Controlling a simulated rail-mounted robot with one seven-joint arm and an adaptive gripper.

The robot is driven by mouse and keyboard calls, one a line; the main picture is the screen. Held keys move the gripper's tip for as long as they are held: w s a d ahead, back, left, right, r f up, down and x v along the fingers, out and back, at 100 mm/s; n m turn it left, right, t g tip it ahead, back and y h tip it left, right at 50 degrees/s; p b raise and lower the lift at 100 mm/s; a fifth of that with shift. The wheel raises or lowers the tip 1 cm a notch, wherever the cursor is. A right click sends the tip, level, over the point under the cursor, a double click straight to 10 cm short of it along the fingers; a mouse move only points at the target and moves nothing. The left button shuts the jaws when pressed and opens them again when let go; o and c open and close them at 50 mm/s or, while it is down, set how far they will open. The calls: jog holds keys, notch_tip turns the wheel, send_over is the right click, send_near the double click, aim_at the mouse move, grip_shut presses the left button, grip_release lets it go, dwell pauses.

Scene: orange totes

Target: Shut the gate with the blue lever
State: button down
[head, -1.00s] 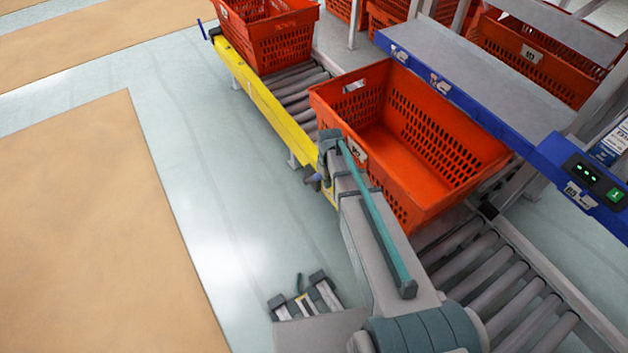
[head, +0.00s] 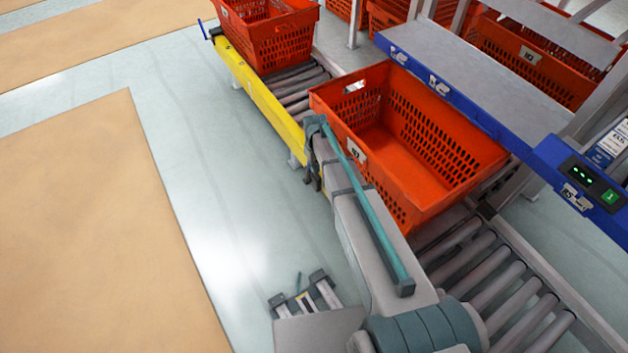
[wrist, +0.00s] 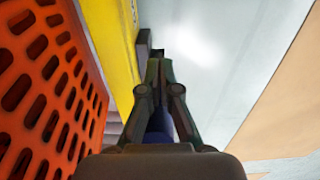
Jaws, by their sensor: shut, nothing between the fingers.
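A small blue lever (head: 203,31) stands upright at the far end of the yellow side rail (head: 258,88), at the top left of the head view. I cannot clearly make out a gate. My gripper (head: 314,180) points down beside the near part of the rail, well short of that lever, partly hidden by my arm. In the wrist view my gripper (wrist: 158,62) is shut and empty, with the yellow rail (wrist: 112,35) just to its left. A dark blue patch shows between the finger links; I cannot tell what it is.
An orange tote (head: 400,150) sits on the rollers right beside my arm. Another orange tote (head: 268,38) sits farther along, near the lever. A blue-edged shelf (head: 480,70) runs along the right. The floor (head: 180,140) left of the rail is clear.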

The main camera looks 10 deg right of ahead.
jog(key=w+a+p, duration=0.1)
jog(key=w+a, duration=0.1)
jog(key=w, duration=0.4)
jog(key=shift+a, duration=0.25)
jog(key=shift+w, duration=0.15)
jog(key=w, duration=0.1)
jog(key=w+a, duration=0.1)
jog(key=w, duration=0.1)
jog(key=shift+w+a+p, duration=0.1)
jog(key=shift+a+p, duration=0.1)
jog(key=shift+p, duration=0.2)
dwell(0.5)
jog(key=s, duration=0.1)
jog(key=s+d, duration=0.1)
jog(key=shift+s+d, duration=0.1)
jog(key=shift+s, duration=0.3)
jog(key=shift+r, duration=0.1)
